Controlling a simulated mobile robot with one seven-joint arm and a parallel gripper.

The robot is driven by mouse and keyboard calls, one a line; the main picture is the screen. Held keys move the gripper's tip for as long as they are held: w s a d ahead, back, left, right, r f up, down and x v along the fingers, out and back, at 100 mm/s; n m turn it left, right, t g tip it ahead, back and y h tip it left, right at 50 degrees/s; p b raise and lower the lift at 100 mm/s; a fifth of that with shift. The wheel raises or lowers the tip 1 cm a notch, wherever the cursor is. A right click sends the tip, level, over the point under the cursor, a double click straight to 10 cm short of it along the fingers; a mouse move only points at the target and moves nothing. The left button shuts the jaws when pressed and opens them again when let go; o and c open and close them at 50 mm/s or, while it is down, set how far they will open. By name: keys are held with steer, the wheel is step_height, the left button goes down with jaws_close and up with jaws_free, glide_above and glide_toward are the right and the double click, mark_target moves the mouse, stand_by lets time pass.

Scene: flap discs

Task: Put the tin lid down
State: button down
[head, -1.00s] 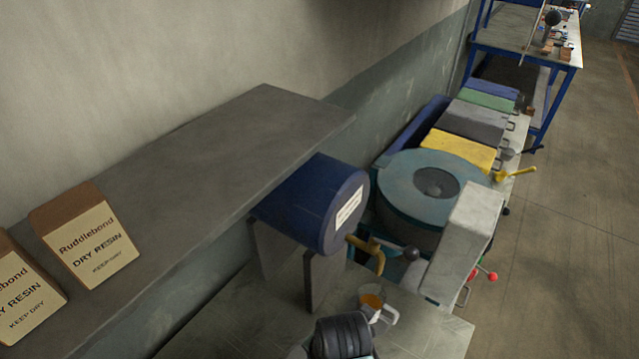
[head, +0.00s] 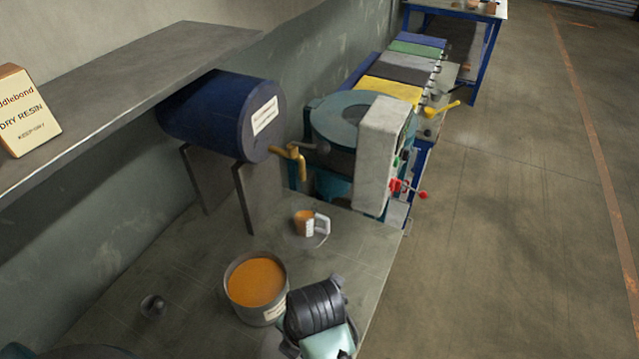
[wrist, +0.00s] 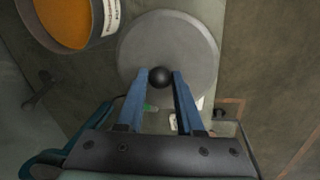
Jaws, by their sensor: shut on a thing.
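The tin lid (wrist: 165,38) is a flat grey disc with a round black knob (wrist: 160,77), seen in the wrist view. My gripper (wrist: 161,80) has its two blue fingers shut on the knob. The lid is beside the open tin (wrist: 103,38), which holds orange powder. In the head view the tin (head: 232,303) stands on the grey bench, left of my arm's end (head: 316,308). My arm hides most or all of the lid there. I cannot tell whether the lid touches the bench.
The grey bench (head: 200,262) has clear room behind and left of the tin. A mug (head: 308,225) with orange contents stands farther back. A blue drum (head: 222,113) and a machine (head: 382,155) stand beyond. The bench's right edge drops to the floor.

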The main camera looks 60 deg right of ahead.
steer(key=f, duration=0.5)
steer(key=shift+s+a+f, duration=0.1)
steer(key=shift+s+f, duration=0.1)
steer(key=shift+w+f, duration=0.1)
steer(key=shift+f, duration=0.3)
steer(key=shift+f+p, duration=0.4)
steer(key=shift+f, duration=1.75)
steer(key=shift+f, duration=0.2)
steer(key=c, duration=0.5)
jaws_free()
steer(key=shift+c, duration=0.2)
steer(key=shift+r, duration=0.2)
steer(key=r, duration=0.4)
steer(key=s+r, duration=0.1)
steer(key=r, duration=0.3)
steer(key=s+r, duration=0.1)
steer(key=r, duration=0.3)
steer(key=shift+s+a, duration=0.1)
steer(key=shift+s, duration=0.1)
